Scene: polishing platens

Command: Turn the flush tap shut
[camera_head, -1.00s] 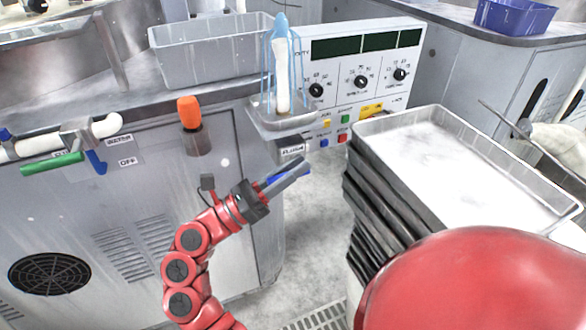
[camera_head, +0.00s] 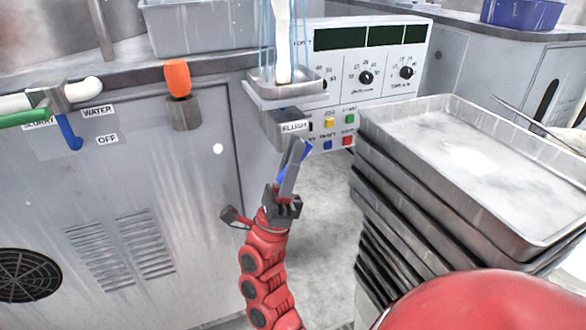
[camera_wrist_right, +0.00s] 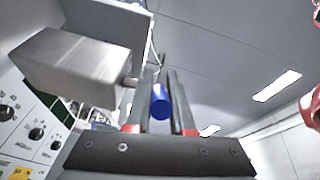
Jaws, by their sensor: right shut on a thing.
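The flush tap (camera_head: 283,120) is a grey block with a FLUSH label, under a small metal shelf on the machine's corner. Its blue handle (camera_head: 307,150) shows at the edges of my right gripper's fingers. My right gripper (camera_head: 293,150) is just below the block, its fingers pointing up and shut on the handle. In the right wrist view, the handle's round blue end (camera_wrist_right: 161,102) sits between the two dark fingers, and the grey tap block (camera_wrist_right: 75,68) is at the upper left. The fingers hide much of the handle in the head view. My left gripper is not in view.
A stack of metal trays (camera_head: 373,150) stands close to the right of my arm. A control panel (camera_head: 345,90) is behind. An orange-handled tool (camera_head: 178,78) and WATER and SLURRY taps with blue (camera_head: 70,135) and green (camera_head: 22,118) handles are at left.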

